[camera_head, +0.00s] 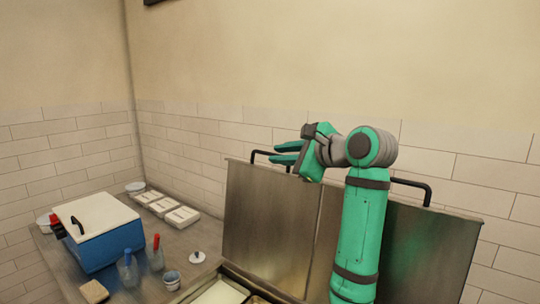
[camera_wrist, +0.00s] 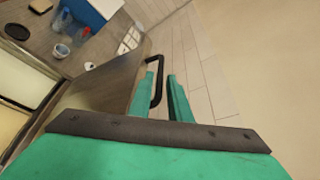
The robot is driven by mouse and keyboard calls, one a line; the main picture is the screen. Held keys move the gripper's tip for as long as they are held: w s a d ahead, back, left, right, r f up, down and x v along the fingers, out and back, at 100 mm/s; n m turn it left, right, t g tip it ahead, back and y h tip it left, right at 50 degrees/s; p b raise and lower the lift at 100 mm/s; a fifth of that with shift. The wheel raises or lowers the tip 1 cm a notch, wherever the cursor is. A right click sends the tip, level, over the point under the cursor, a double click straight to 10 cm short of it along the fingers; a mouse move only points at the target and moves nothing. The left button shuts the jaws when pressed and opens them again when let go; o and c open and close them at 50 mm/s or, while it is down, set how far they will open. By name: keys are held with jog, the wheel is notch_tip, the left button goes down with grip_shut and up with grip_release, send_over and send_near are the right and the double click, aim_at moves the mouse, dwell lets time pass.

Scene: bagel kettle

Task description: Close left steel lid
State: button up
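The left steel lid (camera_head: 265,225) stands open and upright in the head view, a flat metal panel. Its black bar handle (camera_head: 258,154) is at its top edge, partly hidden by my gripper (camera_head: 287,153). The lid also shows in the wrist view (camera_wrist: 108,85), with the handle (camera_wrist: 158,82) near the fingertips. My gripper is open, its two teal fingers apart on either side of the handle's near part in the wrist view. Whether a finger touches the handle I cannot tell.
The right steel lid (camera_head: 430,245) also stands open, partly behind my arm. An open pan (camera_head: 220,293) lies in front of the lids. On the counter at left are a blue box with a white lid (camera_head: 95,220), bottles (camera_head: 128,268), a small cup (camera_head: 171,280) and white trays (camera_head: 181,217).

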aim_at(275, 154)
jog(key=shift+x, duration=2.35)
jog(key=shift+s+a, duration=0.1)
jog(key=shift+s, duration=0.1)
grip_shut()
